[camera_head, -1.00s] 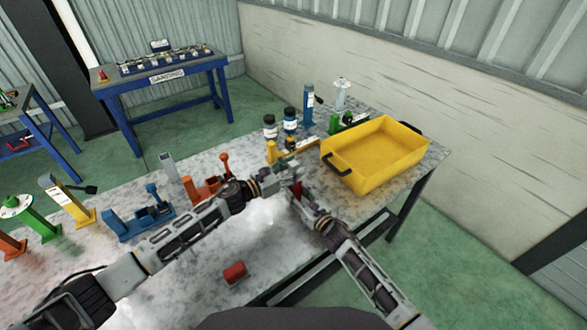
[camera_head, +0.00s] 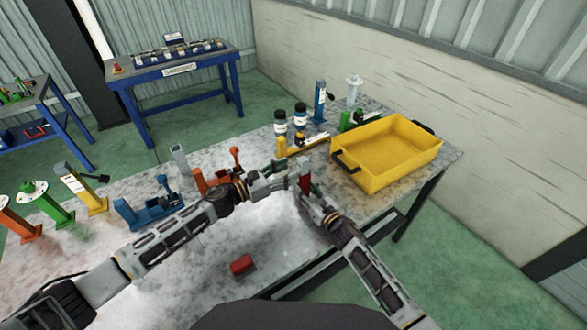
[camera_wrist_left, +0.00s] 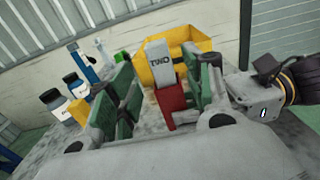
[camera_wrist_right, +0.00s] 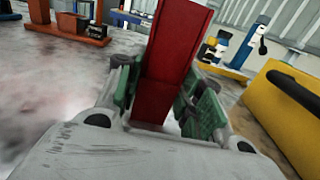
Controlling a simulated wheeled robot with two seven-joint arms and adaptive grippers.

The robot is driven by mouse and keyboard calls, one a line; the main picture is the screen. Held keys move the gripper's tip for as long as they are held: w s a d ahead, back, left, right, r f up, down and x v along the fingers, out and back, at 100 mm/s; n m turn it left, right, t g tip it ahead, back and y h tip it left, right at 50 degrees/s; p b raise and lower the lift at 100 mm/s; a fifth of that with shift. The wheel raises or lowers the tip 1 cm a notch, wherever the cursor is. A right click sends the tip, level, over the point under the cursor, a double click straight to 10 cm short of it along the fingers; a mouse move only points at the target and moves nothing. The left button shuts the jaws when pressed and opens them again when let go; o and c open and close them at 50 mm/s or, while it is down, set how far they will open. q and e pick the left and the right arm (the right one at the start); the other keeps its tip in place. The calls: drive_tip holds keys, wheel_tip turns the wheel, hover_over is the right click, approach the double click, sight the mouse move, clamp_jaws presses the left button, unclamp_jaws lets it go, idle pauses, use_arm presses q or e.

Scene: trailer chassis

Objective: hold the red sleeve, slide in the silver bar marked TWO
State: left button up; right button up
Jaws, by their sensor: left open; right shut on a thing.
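The red sleeve (camera_head: 304,186) stands roughly upright over the table's right part. My right gripper (camera_wrist_right: 162,98) is shut on it, pads on both sides. The silver bar marked TWO (camera_wrist_left: 160,62) stands in the sleeve's top; its lettered upper end sticks out. It also shows in the head view (camera_head: 306,165). The sleeve also shows below the bar in the left wrist view (camera_wrist_left: 170,98). My left gripper (camera_wrist_left: 165,84) is open, its green-padded fingers spread on either side of the bar with gaps. How deep the bar sits is hidden.
A yellow bin (camera_head: 386,152) stands just right of the sleeve. A small red block (camera_head: 242,265) lies on the front of the table. Blue (camera_head: 148,211) and orange (camera_head: 216,180) fixtures stand left. Bottles (camera_head: 280,122) stand behind. The front middle is mostly clear.

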use_arm(q)
drive_tip(key=shift+v, duration=2.75)
use_arm(e)
drive_tip(key=o, duration=1.3)
drive_tip(key=shift+s, duration=0.1)
drive_tip(key=shift+v, duration=1.35)
use_arm(q)
drive_tip(key=shift+r+p, duration=0.45)
drive_tip(key=shift+r, duration=0.1)
use_arm(e)
drive_tip(key=shift+v, duration=2.6)
